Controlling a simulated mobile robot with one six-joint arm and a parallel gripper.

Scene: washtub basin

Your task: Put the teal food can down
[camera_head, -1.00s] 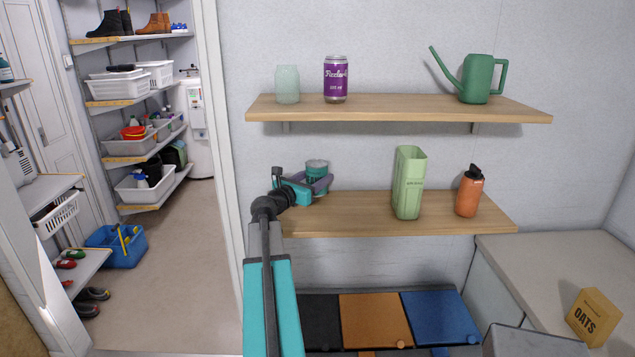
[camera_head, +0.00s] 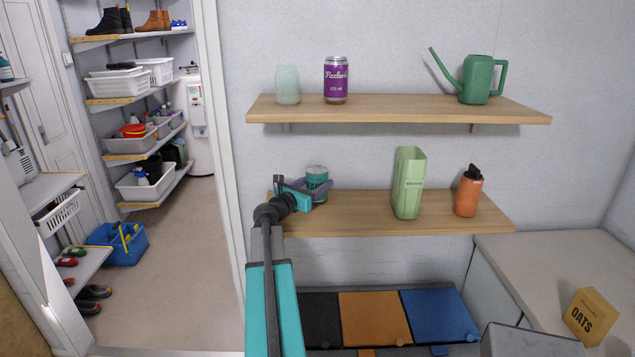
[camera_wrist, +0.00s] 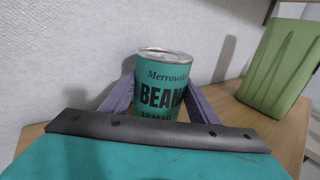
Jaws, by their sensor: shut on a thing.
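The teal food can (camera_head: 317,175) is at the left end of the lower wooden shelf, upright. In the wrist view the can (camera_wrist: 165,84) shows its silver lid and "BEANS"-like lettering. My gripper (camera_head: 315,189) is shut on the can, with one purple-grey finger on each side of it. The can's base is hidden behind my gripper, so I cannot tell whether it touches the lower shelf (camera_head: 350,213).
A green carton-shaped container (camera_head: 408,184) and an orange bottle (camera_head: 468,192) stand to the right on the same shelf. The upper shelf (camera_head: 400,108) overhead holds a glass jar (camera_head: 288,86), purple can (camera_head: 335,80) and watering can (camera_head: 476,80). Shelf between can and container is clear.

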